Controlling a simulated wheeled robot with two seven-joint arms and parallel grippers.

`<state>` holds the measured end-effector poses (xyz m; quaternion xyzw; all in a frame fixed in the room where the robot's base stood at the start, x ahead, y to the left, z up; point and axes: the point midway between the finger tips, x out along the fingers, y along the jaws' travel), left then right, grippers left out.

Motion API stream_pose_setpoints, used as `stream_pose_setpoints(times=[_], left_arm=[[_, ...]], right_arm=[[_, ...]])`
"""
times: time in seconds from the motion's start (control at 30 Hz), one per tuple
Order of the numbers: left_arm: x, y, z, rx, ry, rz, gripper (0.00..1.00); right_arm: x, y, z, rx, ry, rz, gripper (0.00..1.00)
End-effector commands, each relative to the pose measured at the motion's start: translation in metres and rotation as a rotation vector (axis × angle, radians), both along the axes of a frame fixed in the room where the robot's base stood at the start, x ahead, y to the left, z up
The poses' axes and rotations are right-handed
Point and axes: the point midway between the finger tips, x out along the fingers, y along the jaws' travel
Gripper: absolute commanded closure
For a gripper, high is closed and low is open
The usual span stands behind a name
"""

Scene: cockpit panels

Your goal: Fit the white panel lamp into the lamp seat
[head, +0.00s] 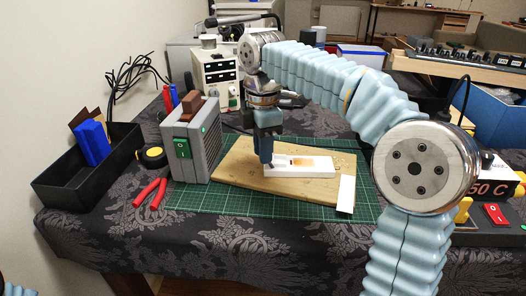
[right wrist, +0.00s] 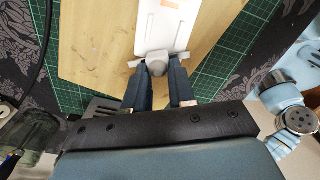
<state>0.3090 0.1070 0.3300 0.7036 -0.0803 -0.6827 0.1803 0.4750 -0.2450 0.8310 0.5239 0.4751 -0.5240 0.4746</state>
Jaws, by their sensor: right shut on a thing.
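My right gripper (head: 267,158) points down at the left end of a long white block, which appears to be the lamp seat (head: 318,170). The block lies on a wooden board and has an orange-brown patch on top. In the right wrist view, my right gripper (right wrist: 160,75) is shut on a small pale rounded piece, apparently the white panel lamp (right wrist: 157,66), at the near end of the white block (right wrist: 163,28). I cannot tell whether the lamp is seated or only touching. The fingers hide most of it in the head view. My left gripper is not in view.
The wooden board (head: 235,160) lies on a green cutting mat (head: 205,200). A white strip (head: 346,194) lies at its right front. A grey switch box (head: 195,145) stands close left of the gripper. Red-handled pliers (head: 150,193) and a black bin (head: 85,170) are further left.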

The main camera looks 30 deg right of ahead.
Motion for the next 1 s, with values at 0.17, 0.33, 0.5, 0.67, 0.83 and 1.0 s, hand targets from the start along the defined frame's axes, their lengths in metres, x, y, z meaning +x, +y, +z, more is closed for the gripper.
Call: stream_pose_setpoints(times=[0.17, 0.33, 0.5, 0.67, 0.83, 1.0], left_arm=[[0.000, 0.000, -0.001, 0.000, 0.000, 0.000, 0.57], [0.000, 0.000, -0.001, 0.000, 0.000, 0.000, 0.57], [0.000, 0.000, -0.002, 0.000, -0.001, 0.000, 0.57], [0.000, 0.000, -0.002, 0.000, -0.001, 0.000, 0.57], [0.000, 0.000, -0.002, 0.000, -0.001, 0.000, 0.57], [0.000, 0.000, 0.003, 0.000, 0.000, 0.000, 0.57]], right_arm=[[0.000, 0.000, -0.006, 0.001, -0.001, -0.001, 1.00], [0.000, 0.000, -0.006, 0.001, -0.001, 0.000, 1.00], [0.000, 0.000, -0.008, 0.001, 0.000, 0.000, 0.63], [0.000, 0.000, -0.008, 0.001, 0.000, 0.000, 0.50], [0.000, 0.000, -0.008, 0.001, -0.001, 0.000, 0.50], [0.000, 0.000, 0.005, 0.001, -0.003, 0.000, 0.50]])
